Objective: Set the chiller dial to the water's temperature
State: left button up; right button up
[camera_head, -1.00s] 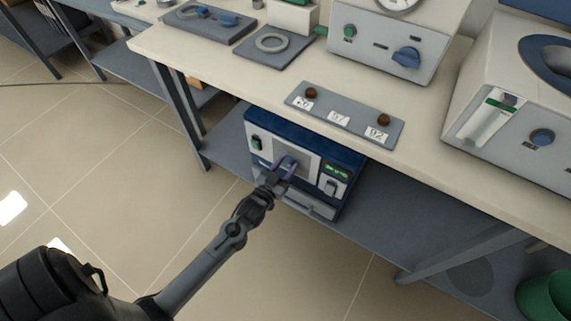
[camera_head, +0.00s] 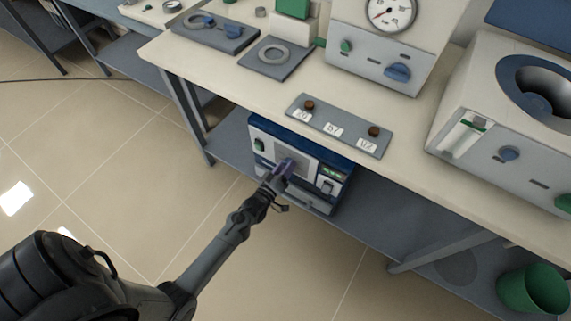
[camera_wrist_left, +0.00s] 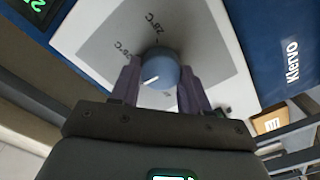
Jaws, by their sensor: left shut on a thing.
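The chiller (camera_head: 270,125) is a blue and white box on the shelf under the bench, with a green-lit display (camera_head: 331,172). Its dial (camera_wrist_left: 158,70) is a round blue-grey knob with a white pointer line, on a pale plate printed with °C marks. The line points to the lower left in the left wrist view. My left gripper (camera_head: 283,169) is at the chiller's front; its purple-grey fingers (camera_wrist_left: 158,88) are shut on the dial, one on each side. In the head view the hand hides most of the dial. My right gripper is not in view.
On the bench stand a panel with a round gauge (camera_head: 390,13) and blue knob (camera_head: 397,72), a white bath unit (camera_head: 470,100) with a round opening, and a grey plate (camera_head: 340,122) with number tags. A green bin (camera_head: 532,290) is at lower right.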

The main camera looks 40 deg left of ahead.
pick_arm(q)
jog(key=shift+n, duration=0.5)
jog(key=shift+p, duration=0.3)
jog(key=o, duration=1.1)
jog(key=shift+c, duration=0.2)
jog(key=s+d+p, duration=0.1)
jog(key=s+p, duration=0.2)
jog(key=s, duration=0.7)
jog(key=shift+s+d+p, duration=0.35)
jog(key=shift+p, duration=0.05)
